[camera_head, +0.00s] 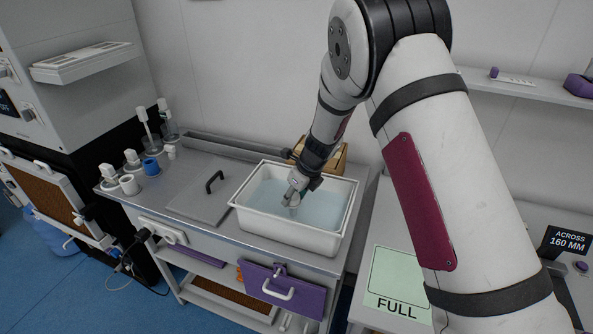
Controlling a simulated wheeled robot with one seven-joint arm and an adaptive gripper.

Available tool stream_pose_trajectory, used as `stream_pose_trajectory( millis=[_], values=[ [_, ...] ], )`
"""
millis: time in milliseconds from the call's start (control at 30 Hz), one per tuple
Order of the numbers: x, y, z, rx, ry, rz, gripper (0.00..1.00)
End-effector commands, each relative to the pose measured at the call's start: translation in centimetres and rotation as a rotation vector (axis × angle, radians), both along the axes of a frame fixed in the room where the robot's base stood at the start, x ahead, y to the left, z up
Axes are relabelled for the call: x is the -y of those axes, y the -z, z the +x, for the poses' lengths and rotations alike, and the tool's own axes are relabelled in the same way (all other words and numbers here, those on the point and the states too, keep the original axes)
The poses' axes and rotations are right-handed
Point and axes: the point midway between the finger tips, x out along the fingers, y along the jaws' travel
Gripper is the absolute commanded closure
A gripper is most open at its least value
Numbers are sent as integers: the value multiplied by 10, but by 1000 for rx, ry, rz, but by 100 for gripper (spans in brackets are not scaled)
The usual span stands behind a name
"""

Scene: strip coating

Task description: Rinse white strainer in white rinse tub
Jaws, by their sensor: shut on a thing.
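The white rinse tub (347,212) stands on the grey bench and holds clear bluish water. My gripper (297,186) reaches down into the tub from above, near its middle. It is shut on a small pale thing, which looks like the white strainer (292,201), low at the water. The strainer is small in this view, and my fingers partly cover it. I cannot tell how deep it sits in the water.
A grey lid with a black handle (215,181) lies left of the tub. Several small cups, including a blue one (151,167), stand farther left. A box (331,157) stands behind the tub. A green panel marked FULL (398,285) is at the right front.

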Motion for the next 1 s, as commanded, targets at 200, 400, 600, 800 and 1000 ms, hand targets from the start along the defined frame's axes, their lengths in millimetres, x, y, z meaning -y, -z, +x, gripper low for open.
stream_pose_trajectory(
  millis=[200, 400, 600, 800, 1000],
  values=[
    [-17, 1, 7, 0, -3, 0, 97],
    [-31, 1, 14, 1, -2, -1, 97],
    [-44, 1, 18, -1, -1, 0, 97],
    [-46, 0, 19, 0, 0, 0, 97],
    [-44, 0, 18, -1, 1, 0, 97]
  ],
)
